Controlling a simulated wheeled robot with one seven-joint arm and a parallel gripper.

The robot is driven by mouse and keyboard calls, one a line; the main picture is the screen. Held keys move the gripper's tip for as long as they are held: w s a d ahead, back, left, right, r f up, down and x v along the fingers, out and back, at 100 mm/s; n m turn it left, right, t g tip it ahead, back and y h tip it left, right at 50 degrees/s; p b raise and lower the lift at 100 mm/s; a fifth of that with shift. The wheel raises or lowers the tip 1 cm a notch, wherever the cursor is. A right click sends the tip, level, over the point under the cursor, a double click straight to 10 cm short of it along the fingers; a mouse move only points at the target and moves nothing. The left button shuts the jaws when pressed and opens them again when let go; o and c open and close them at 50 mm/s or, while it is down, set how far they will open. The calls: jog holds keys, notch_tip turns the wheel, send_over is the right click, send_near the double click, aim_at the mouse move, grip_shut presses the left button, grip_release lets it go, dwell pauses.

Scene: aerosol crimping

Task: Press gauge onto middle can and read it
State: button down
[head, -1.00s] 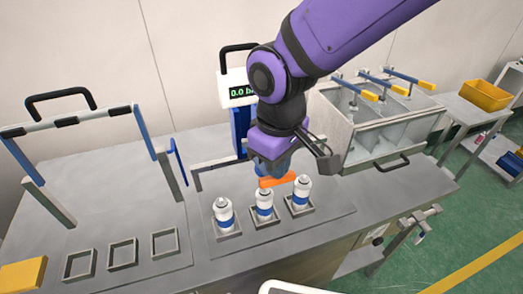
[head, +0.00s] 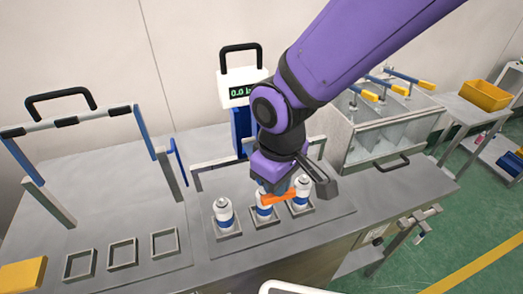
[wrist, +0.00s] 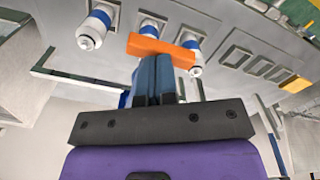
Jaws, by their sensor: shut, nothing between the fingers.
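Three white cans with blue bands stand upright in square holders: a left can (head: 223,215), the middle can (head: 263,211) and a right can (head: 301,203). The gauge display (head: 240,92) behind them begins "0.0"; my arm covers its right end. My gripper (head: 276,190) is shut and points down just above the middle can. An orange bar (head: 287,195) lies across its fingertips, over the upper part of the middle can. The bar also shows in the wrist view (wrist: 160,48), crossing the blue-grey fingers. Whether it touches the can top is hidden.
Empty square holders (head: 122,254) and a yellow block (head: 22,274) are at the left. A blue-and-black frame (head: 85,118) rises behind them. A metal tank (head: 372,135) with yellow-ended levers stands to the right.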

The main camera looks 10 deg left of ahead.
jog(key=shift+s+d+f, duration=0.15)
jog(key=shift+f, duration=0.7)
jog(key=shift+s+d+f, duration=0.1)
jog(key=shift+s+f, duration=0.05)
jog(key=shift+f, duration=0.65)
jog(key=shift+r, duration=0.1)
notch_tip(320, 180, up, 14)
jog(key=w+a, duration=0.1)
jog(key=shift+w+r, duration=0.15)
jog(key=shift+w, duration=0.25)
jog(key=shift+a, duration=0.1)
